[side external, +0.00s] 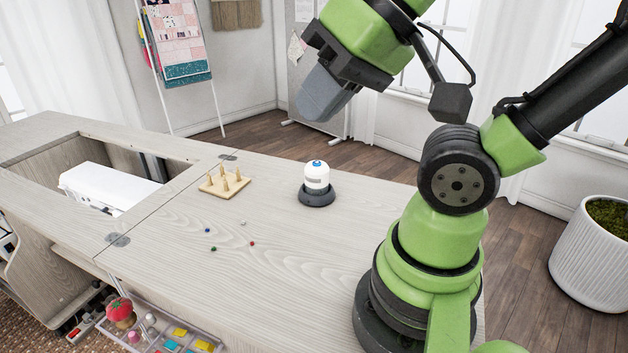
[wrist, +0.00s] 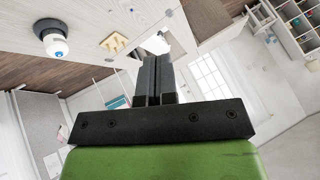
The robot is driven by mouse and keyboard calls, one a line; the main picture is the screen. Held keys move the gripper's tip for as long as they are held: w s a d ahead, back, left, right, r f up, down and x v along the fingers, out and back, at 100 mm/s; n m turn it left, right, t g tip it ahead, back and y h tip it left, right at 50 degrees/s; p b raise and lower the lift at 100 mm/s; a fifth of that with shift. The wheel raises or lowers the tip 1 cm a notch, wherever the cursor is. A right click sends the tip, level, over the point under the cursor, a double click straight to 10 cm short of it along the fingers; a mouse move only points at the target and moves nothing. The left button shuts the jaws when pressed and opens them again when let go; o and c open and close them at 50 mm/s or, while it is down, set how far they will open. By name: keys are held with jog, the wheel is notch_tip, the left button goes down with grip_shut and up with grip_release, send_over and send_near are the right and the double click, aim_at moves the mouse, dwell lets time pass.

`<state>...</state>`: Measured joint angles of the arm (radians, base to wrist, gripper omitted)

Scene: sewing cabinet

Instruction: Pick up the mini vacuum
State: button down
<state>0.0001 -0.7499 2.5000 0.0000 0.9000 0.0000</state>
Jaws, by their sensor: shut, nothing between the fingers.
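The mini vacuum (side external: 317,180) is a small white upright body with a blue top and a dark round base. It stands on the pale wooden cabinet top, right of the peg board. It also shows at the upper left of the wrist view (wrist: 54,40). My gripper (side external: 313,106) is up in the air above the far side of the table, well clear of the vacuum. In the wrist view its two dark fingers (wrist: 153,80) are together with nothing between them.
A wooden board with several pegs (side external: 225,182) stands left of the vacuum. Several tiny coloured beads (side external: 252,243) lie nearer the front. A white sewing machine (side external: 108,186) sits in the cabinet opening. A notions tray (side external: 160,335) is at the front edge. The table around the vacuum is clear.

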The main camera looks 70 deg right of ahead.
jog(key=shift+c, duration=0.8)
grip_release()
jog(key=m+g+h, duration=0.3)
jog(key=m+h, duration=0.2)
jog(key=h, duration=0.2)
send_near(317, 163)
notch_tip(317, 163, down, 2)
jog(key=d, duration=0.1)
jog(key=shift+w+x, duration=0.2)
jog(key=shift+x, duration=2.3)
jog(key=shift+w+x, duration=0.2)
jog(key=shift+x, duration=2.35)
